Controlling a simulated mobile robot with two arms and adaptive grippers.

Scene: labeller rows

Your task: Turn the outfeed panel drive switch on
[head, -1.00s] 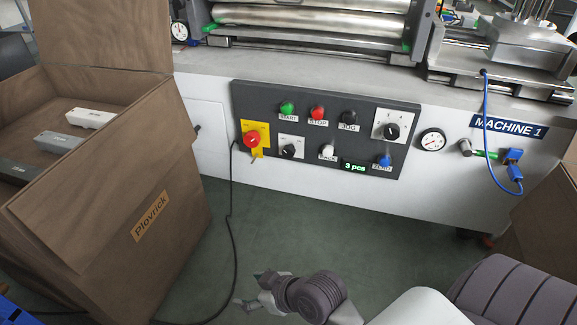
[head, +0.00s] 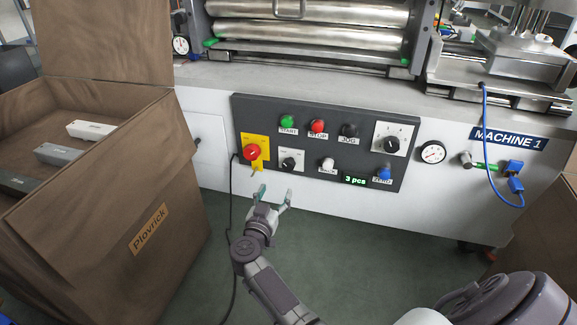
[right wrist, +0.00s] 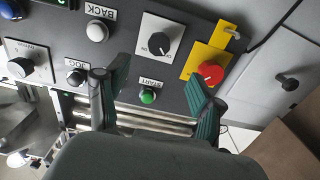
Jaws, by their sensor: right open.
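The dark grey control panel (head: 258,108) is on the front of the white machine. A black rotary switch (head: 288,163) on a white plate sits low on it, right of a red knob on a yellow plate. The switch also shows in the right wrist view (right wrist: 159,43), with "ON" lettering on its plate; its exact setting is hard to read. My right gripper (head: 276,192) is open and empty, just below the switch in the head view. In the right wrist view its fingers (right wrist: 157,75) are spread, with the switch ahead between their tips, apart from them. My left gripper is out of view.
The red knob (head: 251,152) is close to the switch. Green (head: 287,121), red (head: 317,126), white (head: 327,165) and blue (head: 384,173) buttons and a larger dial (head: 391,144) share the panel. A cable hangs left of it. A brown carton (head: 95,235) stands at left.

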